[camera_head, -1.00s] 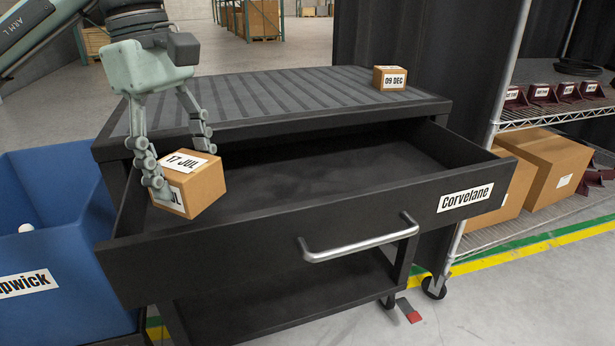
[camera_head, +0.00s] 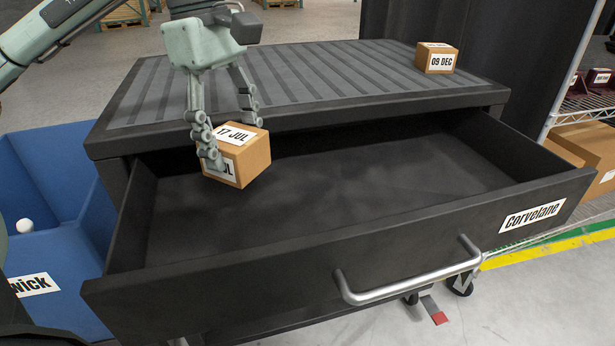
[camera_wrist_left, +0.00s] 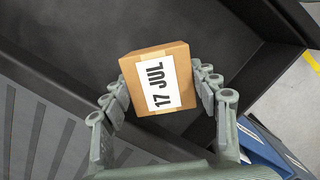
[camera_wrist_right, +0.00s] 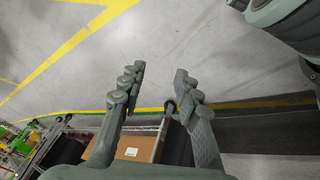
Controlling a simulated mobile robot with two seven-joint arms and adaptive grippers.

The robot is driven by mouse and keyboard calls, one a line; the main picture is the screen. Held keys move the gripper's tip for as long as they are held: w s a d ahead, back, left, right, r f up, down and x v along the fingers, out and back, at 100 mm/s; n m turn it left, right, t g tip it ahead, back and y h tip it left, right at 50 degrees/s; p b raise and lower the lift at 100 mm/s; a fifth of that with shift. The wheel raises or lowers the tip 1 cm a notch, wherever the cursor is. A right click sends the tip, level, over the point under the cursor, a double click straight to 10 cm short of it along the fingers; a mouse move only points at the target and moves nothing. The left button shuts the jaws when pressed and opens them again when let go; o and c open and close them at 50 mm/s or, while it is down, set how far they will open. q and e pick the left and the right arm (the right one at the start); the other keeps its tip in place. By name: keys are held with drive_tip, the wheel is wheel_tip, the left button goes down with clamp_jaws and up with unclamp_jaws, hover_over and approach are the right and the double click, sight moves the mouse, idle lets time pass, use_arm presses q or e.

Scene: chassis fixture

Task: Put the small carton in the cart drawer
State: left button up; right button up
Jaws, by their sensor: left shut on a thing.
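A small brown carton (camera_head: 240,156) labelled 17 JUL is held by my left gripper (camera_head: 229,132). The gripper is shut on it, with fingers on both sides, over the left part of the open cart drawer (camera_head: 420,225). In the left wrist view, the carton (camera_wrist_left: 158,80) sits between the fingers with its label facing the camera and the dark drawer floor behind it. The drawer is pulled out and looks empty; its front has a Corvelane label and a metal handle. My right gripper (camera_wrist_right: 158,85) shows in the right wrist view, fingers apart and empty above the floor.
Another small carton (camera_head: 436,58) labelled 09 DEC stands on the ribbed cart top (camera_head: 330,75). A blue bin (camera_head: 62,190) with a white round thing inside stands left of the cart. A wire shelf (camera_head: 583,105) with larger boxes is at the right.

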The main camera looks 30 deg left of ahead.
use_arm(q)
drive_tip(key=w+d+f, duration=0.1)
drive_tip(key=w, duration=0.1)
drive_tip(key=w+d+f, duration=0.3)
drive_tip(key=w, duration=0.1)
drive_tip(key=shift+w+d+f, duration=0.1)
drive_tip(key=shift+d+f, duration=0.2)
drive_tip(key=shift+d, duration=0.05)
drive_tip(key=shift+w+f, duration=0.1)
drive_tip(key=shift+f, duration=0.15)
wheel_tip(320, 180, down, 4)
drive_tip(key=shift+r, duration=0.15)
use_arm(e)
drive_tip(key=shift+s+d+f, duration=0.15)
drive_tip(key=shift+s+d, duration=0.05)
drive_tip(key=shift+s, duration=0.05)
drive_tip(key=shift+w, duration=0.1)
use_arm(q)
drive_tip(key=o, duration=1.4)
use_arm(e)
drive_tip(key=shift+w+a, duration=0.5)
drive_tip(key=shift+w, duration=0.05)
